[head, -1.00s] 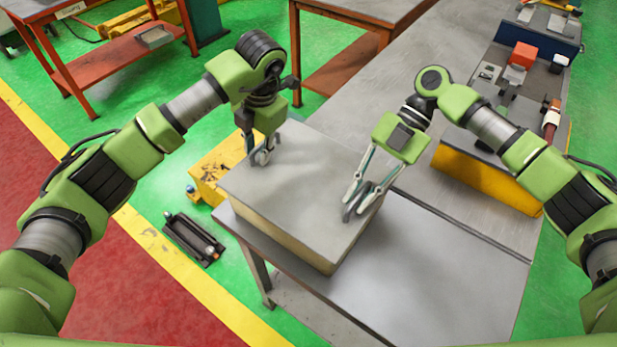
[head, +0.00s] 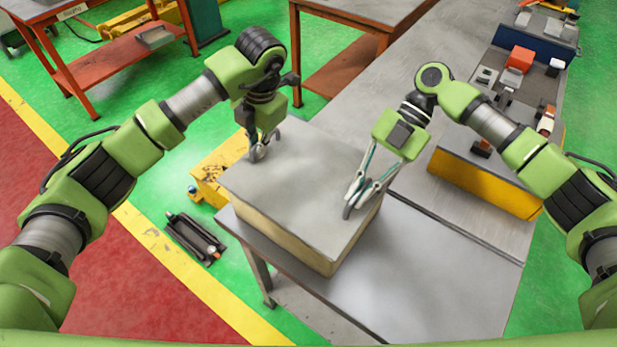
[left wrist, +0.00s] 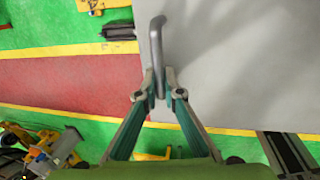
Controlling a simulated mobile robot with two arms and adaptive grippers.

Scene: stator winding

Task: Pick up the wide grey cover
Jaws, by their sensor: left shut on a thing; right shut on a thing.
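The wide grey cover (head: 300,185) is a large flat grey lid with pale yellowish sides. It sits at the left end of the metal table and has a bar handle near each end. My left gripper (head: 258,152) is shut on the cover's left handle. In the left wrist view, the fingertips (left wrist: 158,88) pinch that curved grey handle (left wrist: 156,40), with the cover (left wrist: 240,60) to the right. My right gripper (head: 357,200) is shut on the handle at the cover's right side; its fingers partly hide that handle.
The metal table (head: 440,275) is bare in front and to the right of the cover. A yellow-sided fixture (head: 485,183) and small parts stand further right. A yellow box (head: 215,172) and a black tray (head: 195,237) are on the floor at left.

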